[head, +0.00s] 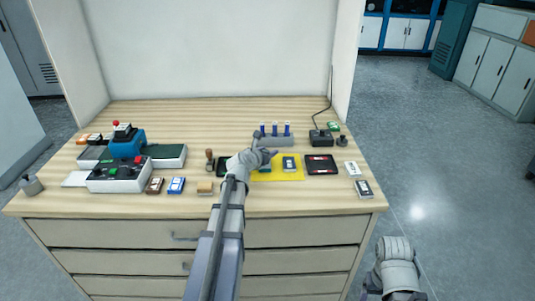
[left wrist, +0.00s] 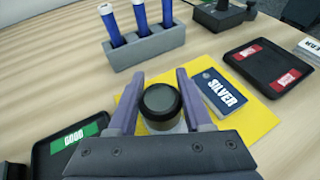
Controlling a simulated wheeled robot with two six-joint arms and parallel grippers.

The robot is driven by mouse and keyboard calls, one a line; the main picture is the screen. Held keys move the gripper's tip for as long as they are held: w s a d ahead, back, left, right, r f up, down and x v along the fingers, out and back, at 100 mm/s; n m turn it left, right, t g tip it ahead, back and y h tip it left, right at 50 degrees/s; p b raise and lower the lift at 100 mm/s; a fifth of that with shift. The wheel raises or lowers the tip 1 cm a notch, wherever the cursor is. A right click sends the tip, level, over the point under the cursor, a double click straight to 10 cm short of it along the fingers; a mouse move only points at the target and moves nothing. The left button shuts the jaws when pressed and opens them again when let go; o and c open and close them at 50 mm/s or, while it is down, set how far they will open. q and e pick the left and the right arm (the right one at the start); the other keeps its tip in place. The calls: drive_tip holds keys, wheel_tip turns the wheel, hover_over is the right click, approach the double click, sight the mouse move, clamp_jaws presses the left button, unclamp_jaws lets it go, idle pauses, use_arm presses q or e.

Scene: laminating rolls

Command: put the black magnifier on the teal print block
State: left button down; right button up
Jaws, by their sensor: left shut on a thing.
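The black magnifier (left wrist: 160,103) is a short dark cylinder with a grey lens on top, held upright between the two fingers of my left gripper (left wrist: 160,88). In the head view my left gripper (head: 268,154) is over the left part of the yellow mat (head: 292,176). A small teal patch, which looks like the teal print block (head: 265,170), shows beside my left wrist on that mat, mostly hidden. A pale surface shows just under the magnifier in the left wrist view; I cannot tell whether they touch. My right arm shows at the lower right, its gripper not visible.
A blue block labelled SILVER (left wrist: 221,92) lies right of the magnifier. A black tray with red labels (head: 321,164) is right of the mat; a black tray with a green label (left wrist: 65,145) is left.

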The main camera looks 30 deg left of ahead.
use_arm(q)
drive_tip(key=shift+f, duration=0.2)
drive_tip(key=shift+c, duration=1.6)
unclamp_jaws()
drive_tip(key=shift+r, duration=0.15)
drive_tip(key=shift+s+r, duration=0.2)
drive_tip(key=shift+r, duration=0.05)
drive_tip(key=p+v, duration=0.4)
drive_tip(key=v, duration=0.7)
drive_tip(key=shift+s+p, duration=0.3)
